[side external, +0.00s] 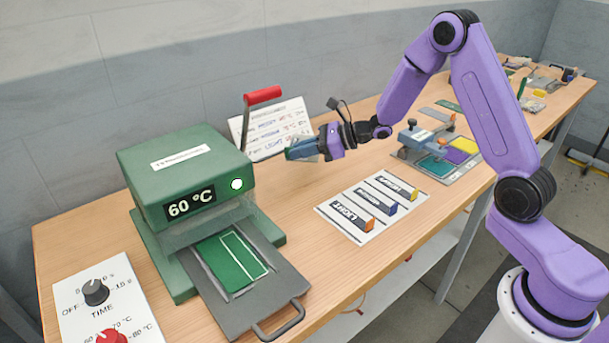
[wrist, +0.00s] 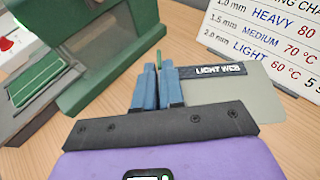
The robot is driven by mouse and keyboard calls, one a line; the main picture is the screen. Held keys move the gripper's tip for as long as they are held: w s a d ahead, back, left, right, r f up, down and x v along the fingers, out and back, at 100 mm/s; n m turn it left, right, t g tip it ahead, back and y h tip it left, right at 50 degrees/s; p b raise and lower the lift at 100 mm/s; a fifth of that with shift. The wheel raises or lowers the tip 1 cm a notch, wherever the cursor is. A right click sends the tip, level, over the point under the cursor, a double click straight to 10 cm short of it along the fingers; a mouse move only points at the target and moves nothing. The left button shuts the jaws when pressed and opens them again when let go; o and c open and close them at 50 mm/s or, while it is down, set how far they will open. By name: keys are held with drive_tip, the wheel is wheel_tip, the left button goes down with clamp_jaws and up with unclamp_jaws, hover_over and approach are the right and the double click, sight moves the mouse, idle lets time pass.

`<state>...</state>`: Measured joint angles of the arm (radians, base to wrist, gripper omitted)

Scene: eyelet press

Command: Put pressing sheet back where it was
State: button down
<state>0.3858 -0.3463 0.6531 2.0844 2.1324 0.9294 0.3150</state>
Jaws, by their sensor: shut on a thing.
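My gripper (side external: 304,148) is in the air above the table, between the green press and the labelled mat. In the wrist view its blue fingers (wrist: 158,84) are shut on a thin green edge. A grey-green sheet (wrist: 270,88) with a black "LIGHT WEB" strip (wrist: 215,70) extends to the right of the fingers. It looks like the pressing sheet, but whether the green edge belongs to it is unclear. The fingers hide its left end.
The green press (side external: 180,170) stands left, its tray (side external: 240,310) out with a green panel (side external: 232,262). A chart (side external: 284,130) stands behind my gripper. The mat (side external: 345,230) bears LIGHT, MEDIUM and HEAVY blocks. A fixture (side external: 440,152) with coloured pads stands right. Dials (side external: 97,292) sit front left.

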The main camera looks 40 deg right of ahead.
sight(302, 189)
drive_tip(key=shift+f, duration=4.35)
drive_tip(key=c, duration=1.2)
unclamp_jaws()
drive_tip(key=shift+c, duration=0.2)
